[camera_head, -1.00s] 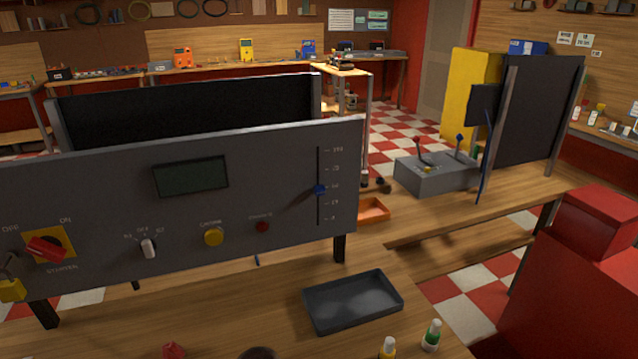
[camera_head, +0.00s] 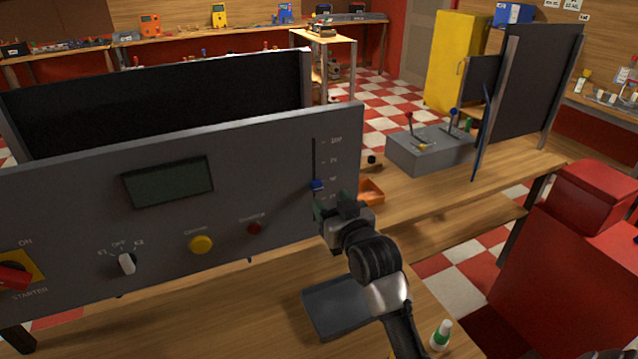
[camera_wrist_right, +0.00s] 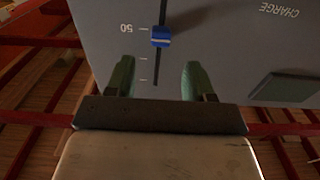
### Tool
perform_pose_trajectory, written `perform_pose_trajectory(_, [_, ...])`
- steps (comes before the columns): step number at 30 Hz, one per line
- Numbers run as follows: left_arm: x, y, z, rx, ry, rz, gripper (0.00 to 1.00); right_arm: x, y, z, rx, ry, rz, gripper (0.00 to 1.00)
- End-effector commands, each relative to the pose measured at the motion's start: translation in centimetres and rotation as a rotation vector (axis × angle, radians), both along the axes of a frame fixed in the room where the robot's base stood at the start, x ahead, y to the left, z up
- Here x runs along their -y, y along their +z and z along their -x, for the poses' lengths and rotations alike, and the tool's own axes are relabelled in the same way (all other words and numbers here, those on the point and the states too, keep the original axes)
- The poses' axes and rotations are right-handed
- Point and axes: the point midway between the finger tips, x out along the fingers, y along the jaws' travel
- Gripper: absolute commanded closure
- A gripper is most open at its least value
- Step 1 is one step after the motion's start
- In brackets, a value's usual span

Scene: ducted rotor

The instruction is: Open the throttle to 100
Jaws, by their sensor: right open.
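The throttle slider is a blue knob (camera_head: 317,184) in a vertical slot at the right end of the grey panel (camera_head: 60,190), beside a printed scale. The knob also shows in the right wrist view (camera_wrist_right: 160,37), close to the mark "50". My right gripper (camera_head: 338,207) is in front of the panel, just below and right of the knob. In the right wrist view its green fingers (camera_wrist_right: 158,76) are open and empty, with the knob ahead of the gap, apart from both. My left gripper is not in view.
The panel also has a dark display (camera_head: 168,182), a yellow button (camera_head: 201,245), a rotary switch (camera_head: 126,264) and a red switch (camera_head: 14,277). A dark tray (camera_head: 330,310) lies below my right arm. A grey lever box (camera_head: 430,150) stands on the bench behind.

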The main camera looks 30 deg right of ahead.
Motion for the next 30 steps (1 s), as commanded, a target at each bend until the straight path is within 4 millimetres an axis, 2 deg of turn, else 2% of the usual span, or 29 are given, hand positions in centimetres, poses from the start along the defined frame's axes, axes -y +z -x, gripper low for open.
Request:
perform_pose_trajectory(4, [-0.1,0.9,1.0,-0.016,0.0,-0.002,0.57,0.2,0.3,-2.9,-0.001,0.0,0.0,0.47])
perform_pose_trajectory(9, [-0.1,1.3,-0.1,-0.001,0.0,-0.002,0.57,0.3,0.1,-5.0,-0.002,0.0,0.0,0.47])
perform_pose_trajectory(14, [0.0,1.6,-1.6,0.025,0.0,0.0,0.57,0.3,0.0,-5.8,-0.001,0.001,0.0,0.47])
perform_pose_trajectory(21, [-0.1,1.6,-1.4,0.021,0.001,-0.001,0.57,0.3,0.0,-5.9,-0.002,0.001,0.001,0.47])
perform_pose_trajectory(23, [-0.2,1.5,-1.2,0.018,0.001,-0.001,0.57,0.3,0.0,-5.9,-0.002,0.001,0.001,0.53])
perform_pose_trajectory(30, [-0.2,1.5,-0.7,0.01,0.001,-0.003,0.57,0.3,0.0,-5.9,-0.002,0.001,0.001,0.9])
